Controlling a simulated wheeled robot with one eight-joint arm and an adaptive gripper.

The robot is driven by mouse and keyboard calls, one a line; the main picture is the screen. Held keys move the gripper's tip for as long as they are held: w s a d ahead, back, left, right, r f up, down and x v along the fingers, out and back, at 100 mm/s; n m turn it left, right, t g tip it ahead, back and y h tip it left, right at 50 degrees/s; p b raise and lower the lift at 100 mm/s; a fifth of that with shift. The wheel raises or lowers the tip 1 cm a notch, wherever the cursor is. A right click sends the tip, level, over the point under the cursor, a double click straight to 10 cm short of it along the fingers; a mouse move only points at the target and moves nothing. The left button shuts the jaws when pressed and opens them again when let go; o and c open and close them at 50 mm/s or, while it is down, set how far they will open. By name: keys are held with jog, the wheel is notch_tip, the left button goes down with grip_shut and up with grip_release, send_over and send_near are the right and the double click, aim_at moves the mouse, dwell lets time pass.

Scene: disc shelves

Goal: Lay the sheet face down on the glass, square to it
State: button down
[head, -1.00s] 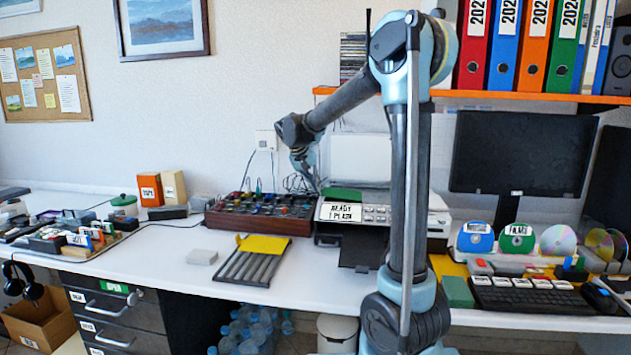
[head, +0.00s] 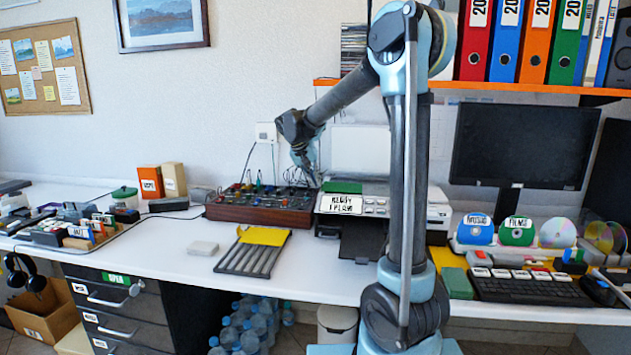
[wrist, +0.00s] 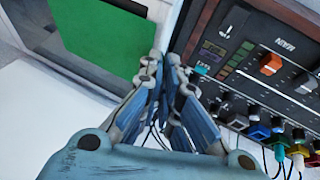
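A green sheet (head: 343,187) lies at the left end of the opened scanner (head: 437,212). In the wrist view, the green sheet (wrist: 100,35) lies flat over the dark glass (wrist: 60,75). Part of it is cut off by the top edge, so I cannot tell whether it is square to the glass. Its underside is hidden. My gripper (head: 314,180) points down just left of the sheet, between the scanner and the mixer. In the wrist view my gripper (wrist: 164,60) has its fingertips close together, with nothing seen between them, just right of the sheet.
The mixer (head: 262,213) with knobs and cables stands close on the left. The raised white lid (head: 360,150) is behind the scanner. A slotted rack (head: 250,258) with a yellow sheet (head: 264,236) lies in front.

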jog(key=shift+s+f, duration=0.15)
jog(key=shift+f, duration=0.65)
dwell(0.4)
jog(key=c, duration=1.8)
grip_release()
jog(key=shift+o, duration=0.4)
jog(key=shift+f, duration=0.1)
jog(key=shift+r, duration=0.2)
